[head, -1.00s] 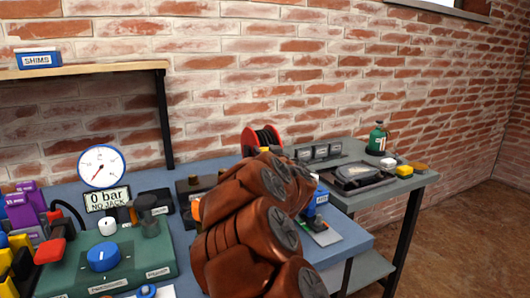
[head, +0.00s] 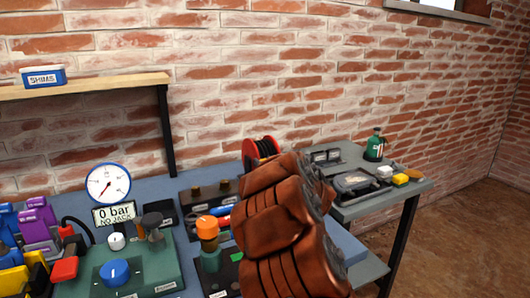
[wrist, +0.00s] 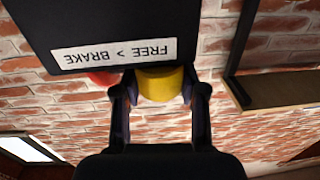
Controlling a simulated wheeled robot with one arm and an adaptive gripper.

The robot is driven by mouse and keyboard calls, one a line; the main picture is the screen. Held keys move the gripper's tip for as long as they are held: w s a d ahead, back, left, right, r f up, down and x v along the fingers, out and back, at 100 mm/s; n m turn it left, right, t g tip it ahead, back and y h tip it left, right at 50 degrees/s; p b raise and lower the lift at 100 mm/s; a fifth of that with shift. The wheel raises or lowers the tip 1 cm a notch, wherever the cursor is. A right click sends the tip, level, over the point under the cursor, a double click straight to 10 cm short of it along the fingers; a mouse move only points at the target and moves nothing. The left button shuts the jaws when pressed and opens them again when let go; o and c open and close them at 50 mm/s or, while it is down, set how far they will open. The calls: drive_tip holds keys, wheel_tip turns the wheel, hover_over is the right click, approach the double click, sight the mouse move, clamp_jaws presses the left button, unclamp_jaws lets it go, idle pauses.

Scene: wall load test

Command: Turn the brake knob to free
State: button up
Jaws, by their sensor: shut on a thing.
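In the wrist view, which is upside down, a yellow knob (wrist: 160,84) sits at the edge of a dark box (wrist: 100,20). The box carries a white label (wrist: 113,55) reading "FREE > BRAKE". My gripper (wrist: 160,97) has one finger on each side of the yellow knob and is shut on it. Which way the knob is set cannot be told. In the head view, my brown arm covers the gripper, and neither the knob nor the label shows.
A red reel (head: 262,149) stands behind my arm. A green panel with a blue knob (head: 115,272), a gauge (head: 108,183) and an orange-capped item (head: 207,228) are left of it. A grey side table (head: 418,186) holds small items. A shelf (head: 100,86) hangs at left.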

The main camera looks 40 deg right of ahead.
drive_tip(key=shift+d+r+n+t+y+p, duration=0.15)
drive_tip(key=shift+n+y+p, duration=0.75)
drive_tip(key=shift+p, duration=0.85)
drive_tip(key=shift+r+n+t+y+p, duration=0.15)
drive_tip(key=shift+n+y+p, duration=0.35)
drive_tip(key=shift+y+p, duration=1)
drive_tip(key=n+y+p, duration=0.1)
drive_tip(key=y+p, duration=0.1)
drive_tip(key=p, duration=0.1)
drive_tip(key=shift+f+n, duration=0.2)
drive_tip(key=shift+n, duration=0.2)
drive_tip(key=shift+y+p, duration=0.35)
drive_tip(key=shift+y, duration=0.05)
drive_tip(key=shift+f+n+y, duration=0.2)
drive_tip(key=shift+n+y, duration=0.1)
drive_tip(key=o, duration=1.2)
drive_tip(key=shift+c, duration=0.2)
drive_tip(key=shift+s, duration=0.15)
